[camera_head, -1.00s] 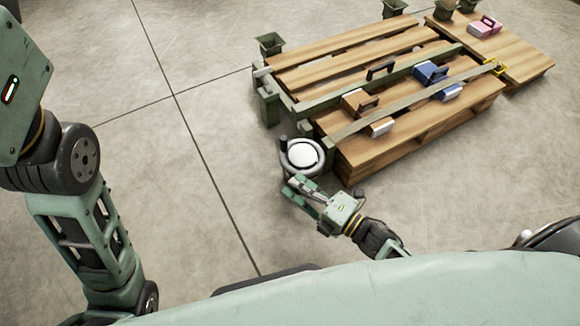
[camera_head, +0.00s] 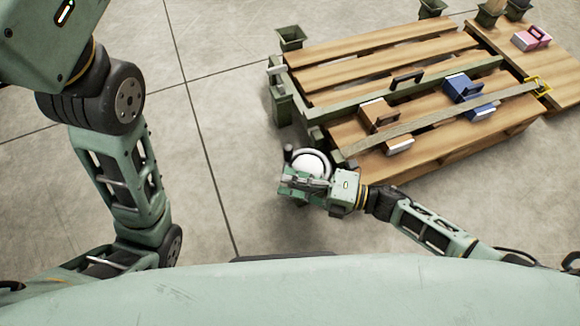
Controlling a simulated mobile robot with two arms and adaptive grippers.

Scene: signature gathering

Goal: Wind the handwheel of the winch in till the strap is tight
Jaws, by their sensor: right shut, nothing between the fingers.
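The winch's handwheel (camera_head: 326,158) is a pale ring around a white hub (camera_head: 312,167), with a dark upright knob (camera_head: 288,153) on its left side. It stands at the near left corner of the wooden deck. My right gripper (camera_head: 287,184) is shut and empty, just in front of the wheel, fingers pointing left. It hides the near part of the wheel; whether it touches the rim I cannot tell. The grey-green strap (camera_head: 430,120) runs from near the winch across the deck to a yellow hook (camera_head: 538,86), with a slight bow. My left gripper is outside the view.
On the wooden deck (camera_head: 375,80) lie an orange-brown block (camera_head: 377,115) and blue blocks (camera_head: 464,87) with handles, near the strap. A green rail (camera_head: 420,88) crosses the deck. A pink block (camera_head: 530,38) sits farther right. Green posts stand around the edges. Concrete floor is clear at left.

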